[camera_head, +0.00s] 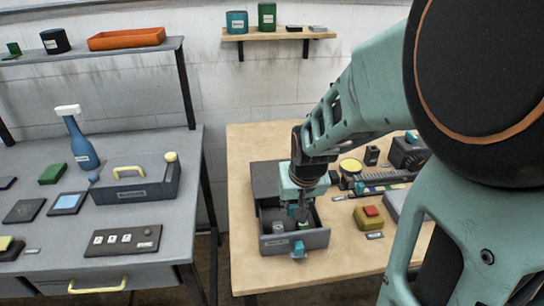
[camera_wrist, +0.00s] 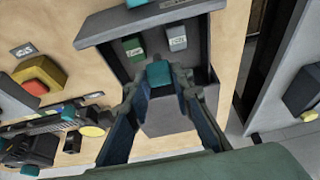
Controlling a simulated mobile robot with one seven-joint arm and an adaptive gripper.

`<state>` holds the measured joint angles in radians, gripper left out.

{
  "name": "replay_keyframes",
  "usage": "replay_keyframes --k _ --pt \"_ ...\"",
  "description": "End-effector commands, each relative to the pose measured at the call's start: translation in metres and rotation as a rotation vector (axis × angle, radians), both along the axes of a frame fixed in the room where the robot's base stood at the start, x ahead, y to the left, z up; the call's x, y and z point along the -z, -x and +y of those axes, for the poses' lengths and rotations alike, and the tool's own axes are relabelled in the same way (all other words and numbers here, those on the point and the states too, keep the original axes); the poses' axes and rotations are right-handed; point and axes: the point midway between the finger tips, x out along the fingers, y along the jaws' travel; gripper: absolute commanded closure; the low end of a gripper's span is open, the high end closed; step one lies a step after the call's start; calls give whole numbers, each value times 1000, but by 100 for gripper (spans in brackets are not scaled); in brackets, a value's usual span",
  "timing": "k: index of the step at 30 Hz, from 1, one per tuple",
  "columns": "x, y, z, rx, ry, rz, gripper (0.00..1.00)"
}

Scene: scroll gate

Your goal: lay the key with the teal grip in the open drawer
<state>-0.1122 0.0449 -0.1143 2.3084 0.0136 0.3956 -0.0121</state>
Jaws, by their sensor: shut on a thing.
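The open drawer (camera_head: 268,245) is a dark grey tray pulled out of a grey cabinet (camera_head: 268,178) on the wooden table, with a teal knob on its front. In the wrist view the drawer front (camera_wrist: 125,28) is at the top. My gripper (camera_head: 300,212) points down over the drawer. In the wrist view my gripper (camera_wrist: 158,84) is shut on the key's teal grip (camera_wrist: 158,73), which shows between the fingertips. The rest of the key is hidden. I cannot tell whether it touches the drawer floor.
A green block (camera_wrist: 134,48) and a grey labelled block (camera_wrist: 177,38) lie in the drawer by its front. A yellow box with a red button (camera_head: 369,218) stands to the right on the table. A grey bench (camera_head: 60,250) with several items is at left, across a gap.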

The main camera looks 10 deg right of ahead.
Motion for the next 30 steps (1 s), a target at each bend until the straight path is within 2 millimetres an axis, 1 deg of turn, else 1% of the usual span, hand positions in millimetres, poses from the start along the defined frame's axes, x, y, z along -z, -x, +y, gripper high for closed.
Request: replay_keyframes --k 1,12,18,26,27,30 --pt "10 0 0 0 0 0 100" --pt "46 0 0 0 0 0 100" --pt "54 0 0 0 0 0 100" --pt "53 0 0 0 0 0 100" --pt "53 0 0 0 0 0 77" --pt "53 0 0 0 0 0 66"
